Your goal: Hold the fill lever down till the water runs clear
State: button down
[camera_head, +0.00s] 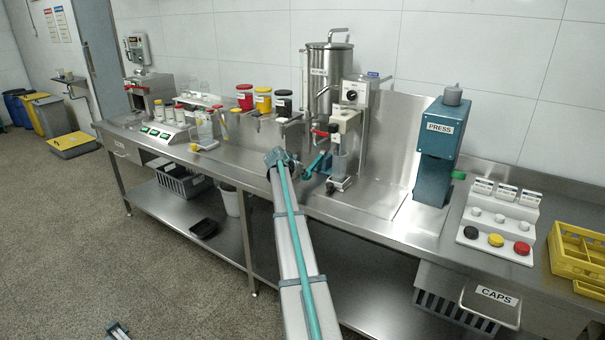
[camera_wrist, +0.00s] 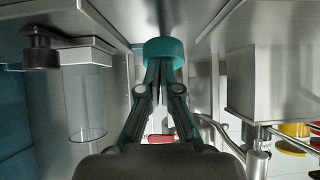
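My gripper (camera_wrist: 165,66) shows in the wrist view with its two fingers drawn close together. Their tips are at a teal round piece (camera_wrist: 165,50); I cannot tell whether they touch it or what it belongs to. A red handle (camera_wrist: 162,138) shows behind the fingers, partly hidden by them. The clear cylinder also shows at the left of the wrist view (camera_wrist: 88,105). I cannot see any water flow or its colour.
A steel tank (camera_head: 328,80) stands behind the station. A blue press (camera_head: 440,145) stands to its right, then a caps panel (camera_head: 500,222) and a yellow crate (camera_head: 580,250). Red, yellow and black jars (camera_head: 263,100) stand left. Bare steel counter lies before the press.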

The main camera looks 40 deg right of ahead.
jog(key=shift+s+a, duration=0.15)
jog(key=shift+a, duration=0.1)
jog(key=b+v, duration=0.1)
jog(key=v, duration=1.1)
jog(key=shift+r, duration=0.55)
